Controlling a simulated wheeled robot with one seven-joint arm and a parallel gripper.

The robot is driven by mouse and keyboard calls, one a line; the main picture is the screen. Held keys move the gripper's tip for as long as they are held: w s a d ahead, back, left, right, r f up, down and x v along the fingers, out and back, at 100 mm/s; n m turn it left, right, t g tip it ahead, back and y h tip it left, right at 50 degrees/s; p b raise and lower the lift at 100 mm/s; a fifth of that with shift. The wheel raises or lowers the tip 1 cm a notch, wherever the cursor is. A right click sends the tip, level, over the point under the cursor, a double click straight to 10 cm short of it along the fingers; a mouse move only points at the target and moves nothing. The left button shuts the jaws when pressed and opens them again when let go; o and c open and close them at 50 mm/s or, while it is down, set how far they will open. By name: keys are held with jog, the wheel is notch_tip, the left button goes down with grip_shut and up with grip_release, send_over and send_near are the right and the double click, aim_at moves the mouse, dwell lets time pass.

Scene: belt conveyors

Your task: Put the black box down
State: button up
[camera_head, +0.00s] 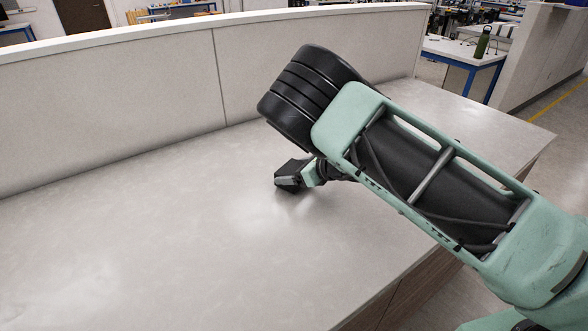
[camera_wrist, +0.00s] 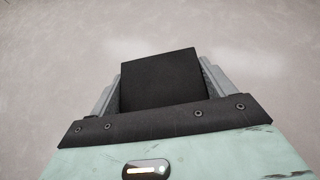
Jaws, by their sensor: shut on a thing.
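The black box (camera_wrist: 165,80) is a dark, flat-faced block held between the two grey fingers of my gripper (camera_wrist: 162,82) in the wrist view. In the head view the black box (camera_head: 291,170) shows small and dark at the end of my arm, just over the grey counter top (camera_head: 150,230). My gripper (camera_head: 290,181) is shut on it and partly hidden behind my arm. A dark shadow lies close under the box. I cannot tell whether the box touches the counter.
A pale upright panel (camera_head: 120,105) runs along the counter's back edge. The counter is bare to the left of my gripper and in front of it. Its front edge is at the lower right.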

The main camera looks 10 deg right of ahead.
jog(key=shift+f, duration=0.25)
jog(key=shift+f, duration=0.2)
jog(key=o, duration=1.1)
jog(key=shift+c, duration=0.2)
jog(key=shift+r, duration=0.1)
